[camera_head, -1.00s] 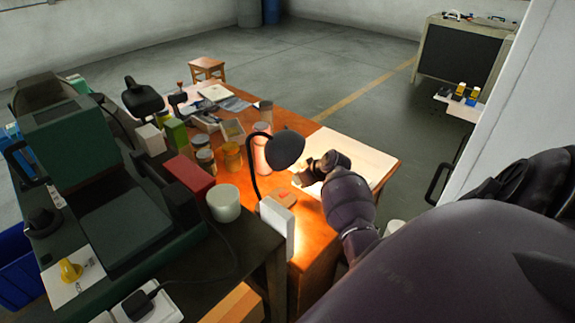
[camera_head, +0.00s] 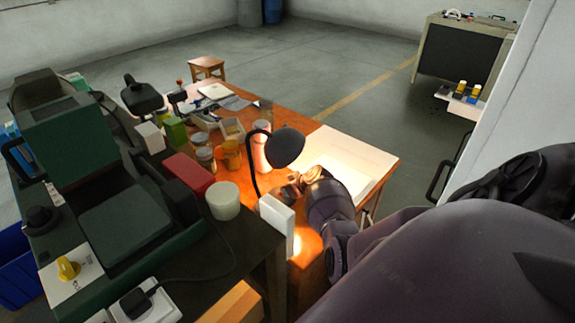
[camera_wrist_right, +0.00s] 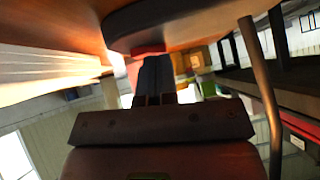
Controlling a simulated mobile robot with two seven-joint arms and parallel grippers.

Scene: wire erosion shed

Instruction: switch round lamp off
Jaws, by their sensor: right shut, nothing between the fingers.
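The lamp has a dark round shade (camera_head: 284,147) on a thin curved neck (camera_head: 251,165) and is lit, with bright light on the table below it. My right gripper (camera_head: 293,184) is low under the shade, close to the tabletop. In the right wrist view its dark fingers (camera_wrist_right: 155,72) are shut and empty. Their tips are at or just short of a small red part (camera_wrist_right: 148,50) on the edge of a broad rounded piece (camera_wrist_right: 185,22), which looks like the lamp's base; contact is unclear. My left gripper is not in view.
A white box (camera_head: 277,222) stands in front of the lamp's foot. Jars (camera_head: 231,154), a pink cylinder (camera_head: 261,153) and a white cup (camera_head: 223,201) crowd the left side. A pale sheet (camera_head: 350,160) lies at the right of the wooden table.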

